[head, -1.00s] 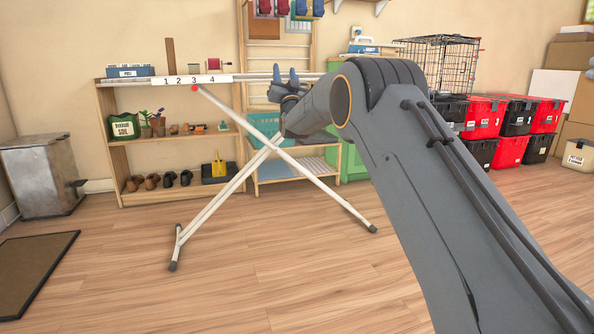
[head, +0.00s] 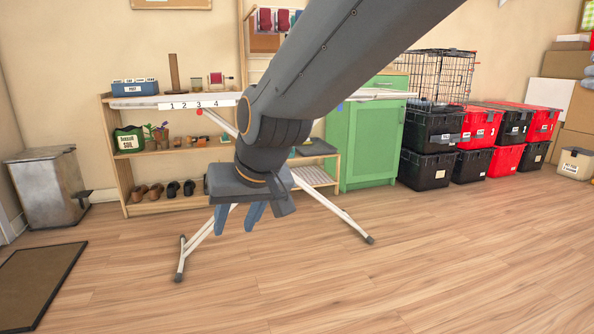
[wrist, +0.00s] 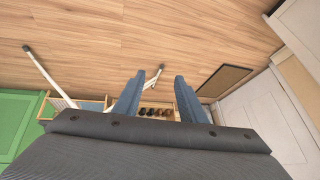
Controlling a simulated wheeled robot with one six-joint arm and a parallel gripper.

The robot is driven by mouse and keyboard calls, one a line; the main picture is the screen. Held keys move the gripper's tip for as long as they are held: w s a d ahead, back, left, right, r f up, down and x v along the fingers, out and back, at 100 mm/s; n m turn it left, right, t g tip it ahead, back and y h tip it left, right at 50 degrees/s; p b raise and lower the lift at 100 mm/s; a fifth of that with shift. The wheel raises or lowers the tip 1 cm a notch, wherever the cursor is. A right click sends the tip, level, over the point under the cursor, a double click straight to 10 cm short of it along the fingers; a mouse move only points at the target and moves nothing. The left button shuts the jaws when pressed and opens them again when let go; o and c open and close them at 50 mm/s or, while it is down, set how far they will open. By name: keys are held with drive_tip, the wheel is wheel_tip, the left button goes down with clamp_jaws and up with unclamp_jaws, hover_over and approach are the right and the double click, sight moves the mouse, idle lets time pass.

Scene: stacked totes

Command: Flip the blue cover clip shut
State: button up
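A small blue piece (head: 340,107), perhaps the blue cover clip, shows at the underside of the white ironing board (head: 372,95), right of my arm. It is too small to tell whether it is open or shut. My gripper (head: 237,221) points down in front of the board's legs, well below and left of the blue piece. In the wrist view, its two blue fingers (wrist: 160,78) stand apart with nothing between them. The clip does not show in the wrist view. My arm hides the middle of the board.
A red piece (head: 199,112) hangs under the board near the strip numbered 1 to 4 (head: 197,103). Behind are a wooden shelf (head: 112,168) and a green cabinet (head: 365,145). Stacked black and red totes (head: 432,130) stand at right. The front floor (head: 330,285) is clear.

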drive_tip(key=s+d+f+n+g+h+p, duration=0.1)
drive_tip(key=s+d+g, duration=0.15)
drive_tip(key=s, duration=0.55)
drive_tip(key=s+d+f+g+h+p, duration=0.1)
drive_tip(key=s+d+f, duration=0.1)
drive_tip(key=s+d, duration=0.35)
drive_tip(key=s+d+f+n+g, duration=0.1)
drive_tip(key=s+d, duration=0.1)
drive_tip(key=s, duration=0.8)
drive_tip(key=d+r+m+h+p, duration=0.1)
drive_tip(key=d+r+m+p, duration=0.2)
drive_tip(key=d+r+p, duration=0.7)
drive_tip(key=d+r+m+h+p, duration=0.1)
drive_tip(key=d+r+m+p, duration=0.3)
drive_tip(key=d+r+p, duration=0.7)
wheel_tip(320, 180, up, 8)
drive_tip(key=p, duration=1.7)
drive_tip(key=shift+w+f, duration=0.25)
